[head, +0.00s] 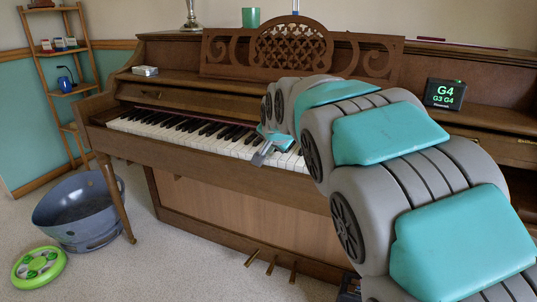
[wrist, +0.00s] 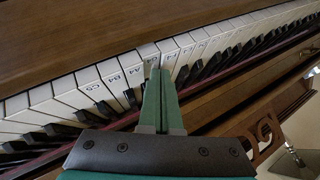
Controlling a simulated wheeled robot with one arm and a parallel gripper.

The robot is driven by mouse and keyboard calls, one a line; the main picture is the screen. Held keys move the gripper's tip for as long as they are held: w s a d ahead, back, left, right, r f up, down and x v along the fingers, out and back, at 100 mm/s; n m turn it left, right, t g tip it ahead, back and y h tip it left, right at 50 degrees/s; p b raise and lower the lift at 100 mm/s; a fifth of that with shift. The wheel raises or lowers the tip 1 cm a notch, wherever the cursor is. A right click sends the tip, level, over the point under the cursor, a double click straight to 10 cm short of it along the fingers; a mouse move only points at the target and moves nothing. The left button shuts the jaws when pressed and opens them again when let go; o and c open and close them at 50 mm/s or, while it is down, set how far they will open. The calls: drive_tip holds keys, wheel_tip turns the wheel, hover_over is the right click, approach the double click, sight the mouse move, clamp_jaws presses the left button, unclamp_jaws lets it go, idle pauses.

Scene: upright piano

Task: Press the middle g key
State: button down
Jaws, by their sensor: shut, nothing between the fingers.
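The piano keyboard (head: 190,128) runs across the upright piano. In the wrist view its white keys carry small letter labels; C5 (wrist: 88,86), B4 (wrist: 112,76) and A4 (wrist: 133,70) can be made out. The key right of A4, by order the G4 key (wrist: 148,52), has a blurred label. My gripper (head: 260,158) is shut and empty at the front edge of the white keys. In the wrist view its fingertips (wrist: 160,70) are at the front of the G4 key, near its right edge. I cannot tell whether they touch it.
A small black display (head: 444,94) on the piano reads G4, with G3 G4 below. A carved music stand (head: 225,52) rises behind the keys. A blue-grey tub (head: 80,212) and a green round toy (head: 38,267) are on the floor at left. My arm hides the keyboard's right part.

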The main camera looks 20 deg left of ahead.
drive_tip(key=shift+r, duration=0.9)
drive_tip(key=shift+p, duration=0.3)
drive_tip(key=shift+r+p, duration=1.05)
drive_tip(key=shift+r, duration=1.45)
